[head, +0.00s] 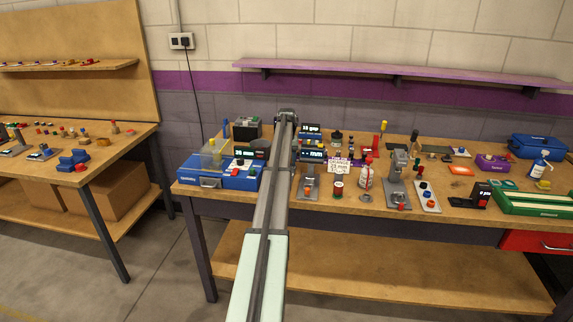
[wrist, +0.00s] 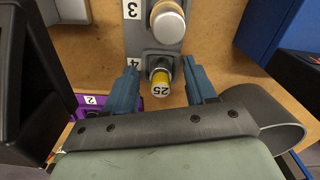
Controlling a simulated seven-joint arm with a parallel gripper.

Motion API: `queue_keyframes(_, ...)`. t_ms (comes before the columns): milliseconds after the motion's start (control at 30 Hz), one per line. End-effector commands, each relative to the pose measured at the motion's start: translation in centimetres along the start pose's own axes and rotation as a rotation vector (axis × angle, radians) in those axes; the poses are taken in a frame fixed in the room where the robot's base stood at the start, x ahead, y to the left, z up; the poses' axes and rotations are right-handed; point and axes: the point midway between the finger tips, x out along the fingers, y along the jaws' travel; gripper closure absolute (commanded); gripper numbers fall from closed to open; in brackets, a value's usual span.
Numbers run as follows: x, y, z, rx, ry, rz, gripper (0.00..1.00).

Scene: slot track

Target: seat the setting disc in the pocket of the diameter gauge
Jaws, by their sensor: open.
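In the wrist view a small yellow piece marked 25 (wrist: 161,89), with a grey metal top, stands by the end of a grey numbered rack (wrist: 145,50), near the label 4. It looks like the setting disc, but I cannot tell for certain. My gripper (wrist: 160,66) is open, with one blue finger on each side of the yellow piece and a gap at both sides. In the head view my arm hides the gripper and this spot. I cannot tell which bench device is the diameter gauge; a grey upright stand (head: 397,178) is one device there.
A purple part marked 2 (wrist: 92,102) lies at left. In the head view a blue case (head: 218,176), a lettered card (head: 340,163) and a green tray (head: 535,203) crowd the bench.

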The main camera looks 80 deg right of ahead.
Motion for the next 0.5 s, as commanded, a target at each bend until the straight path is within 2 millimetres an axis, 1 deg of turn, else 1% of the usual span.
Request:
queue_keyframes(67,-0.02,0.0,0.0,0.0,0.0,0.0,0.46)
queue_keyframes(500,-0.05,0.01,0.01,0.0,0.0,0.0,0.89)
